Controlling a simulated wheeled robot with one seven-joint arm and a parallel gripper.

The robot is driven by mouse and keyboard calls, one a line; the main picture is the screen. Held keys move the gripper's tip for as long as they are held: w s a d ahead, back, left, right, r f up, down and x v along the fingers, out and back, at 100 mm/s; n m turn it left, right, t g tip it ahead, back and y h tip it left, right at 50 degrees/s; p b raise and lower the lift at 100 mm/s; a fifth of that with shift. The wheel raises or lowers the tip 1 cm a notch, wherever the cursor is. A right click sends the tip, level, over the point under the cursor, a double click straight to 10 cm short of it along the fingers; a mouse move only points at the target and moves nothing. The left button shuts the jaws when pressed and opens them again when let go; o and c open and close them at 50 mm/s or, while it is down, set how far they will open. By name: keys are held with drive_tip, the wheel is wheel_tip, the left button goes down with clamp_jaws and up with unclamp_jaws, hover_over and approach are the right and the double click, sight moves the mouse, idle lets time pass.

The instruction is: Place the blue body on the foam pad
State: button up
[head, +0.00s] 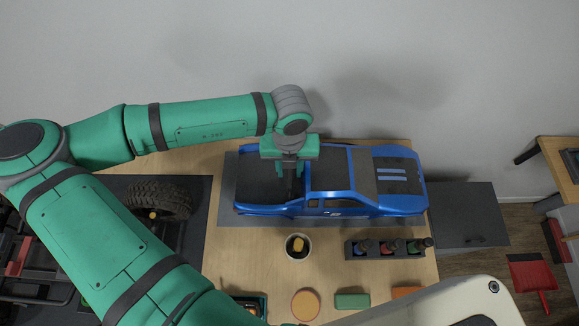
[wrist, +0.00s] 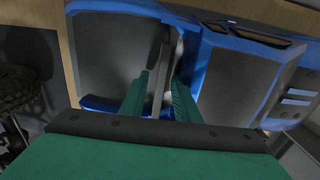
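The blue body (head: 330,205) is a pickup-truck shell with a dark bed and cab. It lies level over the grey foam pad (head: 228,212) on the wooden table, inside the pad's left, front and back edges as far as I see. My gripper (head: 292,190) points down into the bed near the back of the cab. In the wrist view its two green fingers (wrist: 160,82) stand on either side of a thin grey upright strip, with gaps showing. The fingertips' lower ends are hard to see. The blue body (wrist: 212,70) also fills the wrist view.
A white cup (head: 298,247) and a dark rack of small bottles (head: 388,249) stand in front of the body. Orange and green pieces (head: 352,300) lie at the table's front. A wheeled black chassis (head: 160,200) is at left. The wall is behind.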

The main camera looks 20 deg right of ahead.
wheel_tip(320, 180, up, 12)
drive_tip(key=shift+r, duration=0.15)
idle(0.5)
idle(0.5)
